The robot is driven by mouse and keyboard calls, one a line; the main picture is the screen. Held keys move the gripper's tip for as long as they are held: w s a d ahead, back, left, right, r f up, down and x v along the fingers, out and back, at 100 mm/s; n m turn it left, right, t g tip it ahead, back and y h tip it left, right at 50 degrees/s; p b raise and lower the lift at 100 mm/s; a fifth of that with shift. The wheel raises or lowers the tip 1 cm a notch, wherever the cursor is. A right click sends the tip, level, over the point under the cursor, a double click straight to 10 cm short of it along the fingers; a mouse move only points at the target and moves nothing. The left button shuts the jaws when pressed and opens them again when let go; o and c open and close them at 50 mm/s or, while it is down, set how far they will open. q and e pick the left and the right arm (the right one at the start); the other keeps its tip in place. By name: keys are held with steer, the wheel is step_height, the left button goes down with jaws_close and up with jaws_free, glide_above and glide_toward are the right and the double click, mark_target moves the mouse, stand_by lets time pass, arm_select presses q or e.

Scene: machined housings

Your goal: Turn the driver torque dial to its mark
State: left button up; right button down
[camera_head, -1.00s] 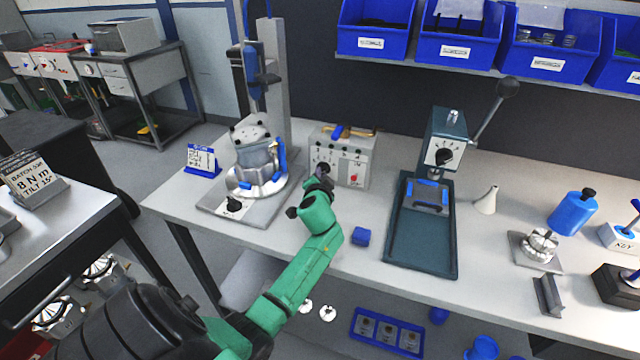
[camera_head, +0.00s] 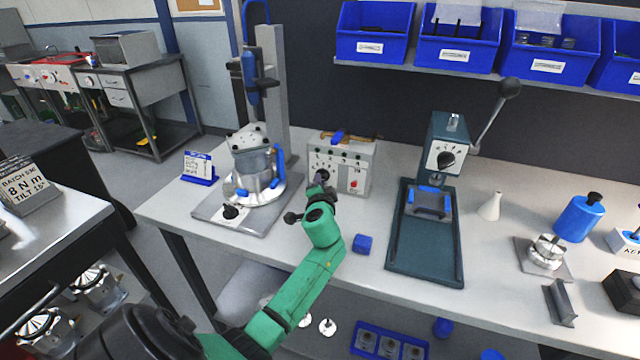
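A grey control box (camera_head: 358,160) stands at the back of the bench, with several scale marks, a red button and small knobs on its front. My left gripper (camera_head: 319,183), dark and small, is at the lower left of that front and hides part of it. The dial it covers is not visible, and I cannot tell whether the fingers touch it or are open. A sign (camera_head: 30,187) at the far left reads "BATCH", "8 N m" and "TILT 15°". My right gripper is out of view.
A metal housing (camera_head: 252,165) sits on a round fixture left of the box, under a hanging blue driver (camera_head: 251,78). A small blue block (camera_head: 362,243) lies right of my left arm. A lever press (camera_head: 447,150) with its tray stands to the right.

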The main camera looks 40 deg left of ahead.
arm_select(q)
steer(key=o, duration=0.3)
steer(key=shift+s, duration=0.1)
steer(key=b+v, duration=0.1)
steer(key=v, duration=1.3)
steer(key=shift+s+d, duration=0.15)
steer(key=shift+s, duration=0.05)
